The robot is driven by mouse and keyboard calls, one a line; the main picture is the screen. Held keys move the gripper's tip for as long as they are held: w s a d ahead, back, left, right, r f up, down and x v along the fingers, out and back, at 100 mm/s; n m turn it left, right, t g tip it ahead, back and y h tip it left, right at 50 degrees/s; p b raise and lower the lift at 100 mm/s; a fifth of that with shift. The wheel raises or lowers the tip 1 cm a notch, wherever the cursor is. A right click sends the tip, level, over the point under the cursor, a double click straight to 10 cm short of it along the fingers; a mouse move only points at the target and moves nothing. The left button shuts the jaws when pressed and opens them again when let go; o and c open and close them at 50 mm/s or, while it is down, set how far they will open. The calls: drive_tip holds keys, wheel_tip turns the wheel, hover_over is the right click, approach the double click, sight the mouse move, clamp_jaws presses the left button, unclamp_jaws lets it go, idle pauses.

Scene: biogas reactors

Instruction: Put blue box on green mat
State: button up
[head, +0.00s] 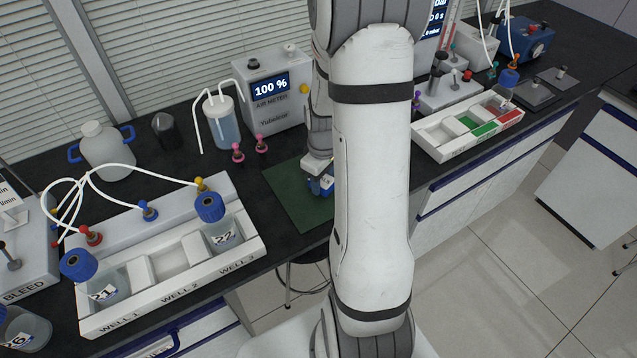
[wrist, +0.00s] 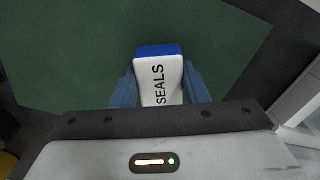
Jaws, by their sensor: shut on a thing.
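The blue box (wrist: 158,50) has a white top (wrist: 160,78) lettered SEALS. It sits between the two fingers of my gripper (wrist: 158,88) in the wrist view, and the fingers are shut on its sides. The green mat (wrist: 70,50) fills most of the wrist view behind the box. In the head view the mat (head: 288,192) lies on the dark bench, and my gripper (head: 321,186) is over its right part with the blue box (head: 326,189) low in it. My arm hides part of the mat. I cannot tell whether the box touches the mat.
A white rack (head: 170,262) with labelled wells and jars stands left of the mat. An air meter (head: 272,92) and a tubed bottle (head: 222,122) stand behind. Pink-topped fittings (head: 238,153) are near the mat's back edge. Another white rack (head: 450,146) stands to the right.

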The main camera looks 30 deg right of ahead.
drive_tip(key=shift+f, duration=0.65)
drive_tip(key=shift+f, duration=0.25)
drive_tip(key=o, duration=1)
drive_tip(key=shift+r, duration=0.1)
